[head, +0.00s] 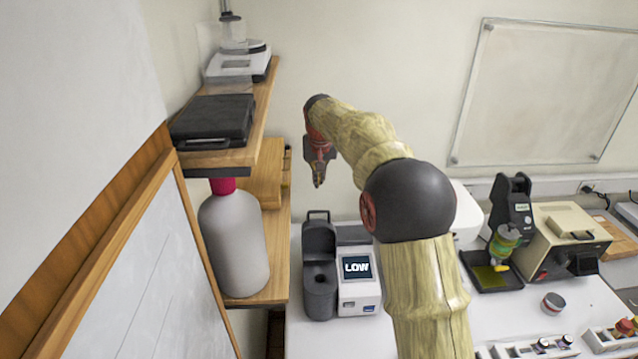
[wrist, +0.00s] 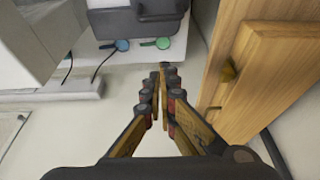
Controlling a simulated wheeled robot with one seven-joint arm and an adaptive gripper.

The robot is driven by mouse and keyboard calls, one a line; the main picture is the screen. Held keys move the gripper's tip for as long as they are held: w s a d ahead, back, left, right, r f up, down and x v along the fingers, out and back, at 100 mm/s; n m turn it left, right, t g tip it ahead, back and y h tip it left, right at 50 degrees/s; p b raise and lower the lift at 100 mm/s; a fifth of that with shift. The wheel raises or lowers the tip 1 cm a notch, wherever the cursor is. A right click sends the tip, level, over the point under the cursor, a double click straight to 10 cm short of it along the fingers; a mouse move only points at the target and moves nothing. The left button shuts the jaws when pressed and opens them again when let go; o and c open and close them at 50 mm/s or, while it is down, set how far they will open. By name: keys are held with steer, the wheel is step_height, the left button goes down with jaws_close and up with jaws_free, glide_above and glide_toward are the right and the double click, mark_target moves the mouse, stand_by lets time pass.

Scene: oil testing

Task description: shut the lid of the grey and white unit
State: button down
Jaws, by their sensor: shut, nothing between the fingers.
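The grey and white unit (head: 358,290) stands on the white table, its screen reading LOW. Its left part is dark grey, with a round hole in the top. The lid (head: 318,232) stands up at the back of that part, open, with a handle at its top edge. My gripper (head: 319,184) is above the lid in the head view, pointing down and apart from it. In the wrist view my gripper (wrist: 163,70) is shut and empty. A dark grey body at the top of that view looks like part of the unit (wrist: 135,22); the lid cannot be told clearly there.
A wooden shelf (head: 272,170) with a large grey bottle (head: 233,240) is close on the left. A black case (head: 213,120) lies on the upper shelf. A black instrument (head: 512,210) and beige box (head: 565,240) stand right. Blue (wrist: 122,45) and green (wrist: 163,43) round items lie near the table edge.

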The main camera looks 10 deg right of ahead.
step_height(320, 180, down, 8)
steer(key=s+p, duration=0.1)
steer(key=shift+s+r, duration=0.15)
steer(key=shift+r, duration=0.05)
stand_by(0.3)
steer(key=shift+a, duration=0.1)
steer(key=shift+s, duration=0.1)
stand_by(0.3)
